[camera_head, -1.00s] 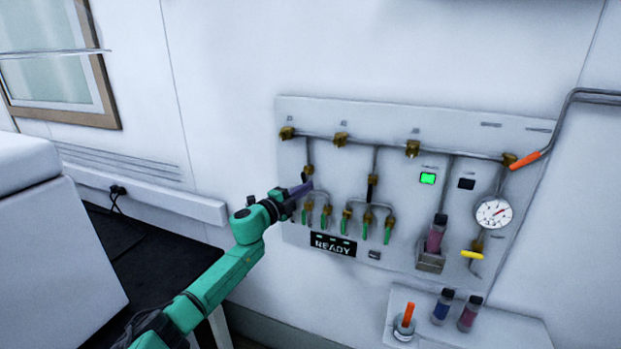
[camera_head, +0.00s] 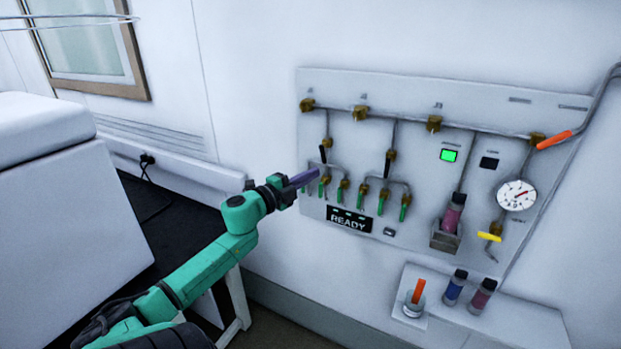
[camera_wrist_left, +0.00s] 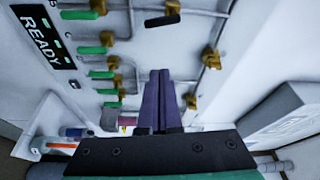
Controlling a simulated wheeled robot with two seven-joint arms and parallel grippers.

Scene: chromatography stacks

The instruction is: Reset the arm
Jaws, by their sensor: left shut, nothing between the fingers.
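My left arm is teal and comes in from the lower left in the head view. Its left gripper (camera_head: 303,178) has purple fingers, shut with nothing between them, in front of the left side of the wall panel (camera_head: 345,85). In the left wrist view the closed fingers (camera_wrist_left: 158,85) point at the panel's pipes and valves. From the head view I cannot tell whether the fingertips touch the green-handled valves (camera_head: 344,190) behind them. My right gripper is not in view.
A shelf (camera_head: 500,325) below holds two vials and an orange-handled item. A black-topped bench (camera_head: 165,235) with a white box (camera_head: 60,210) stands at left.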

